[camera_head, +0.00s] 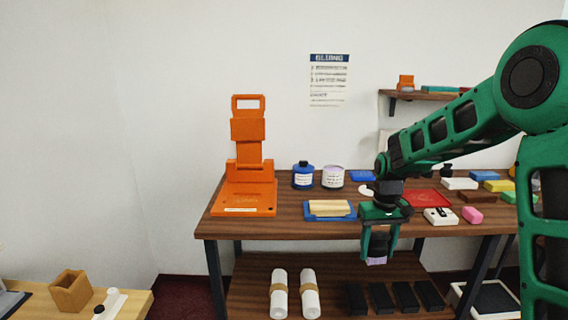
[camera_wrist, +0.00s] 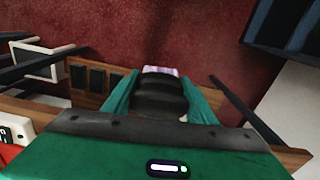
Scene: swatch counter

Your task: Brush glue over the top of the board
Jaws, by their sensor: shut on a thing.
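The board (camera_head: 329,207) is a pale wooden block lying flat in a blue tray (camera_head: 311,216) near the table's front edge. My gripper (camera_head: 377,258) points down, to the right of the board and in front of the table edge, apart from both. It is shut on a brush with a dark body (camera_wrist: 160,97) and a pale lavender tip (camera_head: 377,261); the tip also shows in the wrist view (camera_wrist: 160,71). An open white pot (camera_head: 333,180) with lavender content stands behind the board.
An orange press (camera_head: 247,185) stands at the table's left. The lower shelf holds white rolls (camera_head: 279,295) and black blocks (camera_head: 380,298). The strip before the blue tray is narrow.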

